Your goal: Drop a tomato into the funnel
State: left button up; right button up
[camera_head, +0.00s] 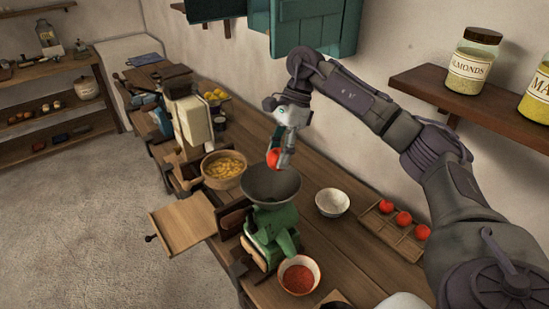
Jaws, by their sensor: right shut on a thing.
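My right gripper (281,150) is shut on a red tomato (273,157). It holds the tomato just above the far rim of the dark funnel (271,185), apart from it. The funnel sits on top of a green machine (272,233) on the wooden counter. Several more tomatoes (404,218) sit in a wooden divided tray (383,228) to the right. My left gripper is out of view.
A bowl of yellow pieces (223,167) stands left of the funnel. A white bowl (332,203) is to its right. A bowl of red powder (299,275) stands in front of the green machine. A shelf (480,105) with jars juts from the wall at right.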

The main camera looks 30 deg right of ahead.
jog(key=shift+s+f+b, duration=0.15)
jog(key=shift+f+b, duration=0.15)
jog(key=shift+f, duration=0.3)
notch_tip(320, 180, down, 4)
jog(key=shift+r+b, duration=0.1)
jog(key=shift+b, duration=1.05)
jog(key=o, duration=1.3)
jog(key=shift+c, duration=0.2)
jog(key=v, duration=1.2)
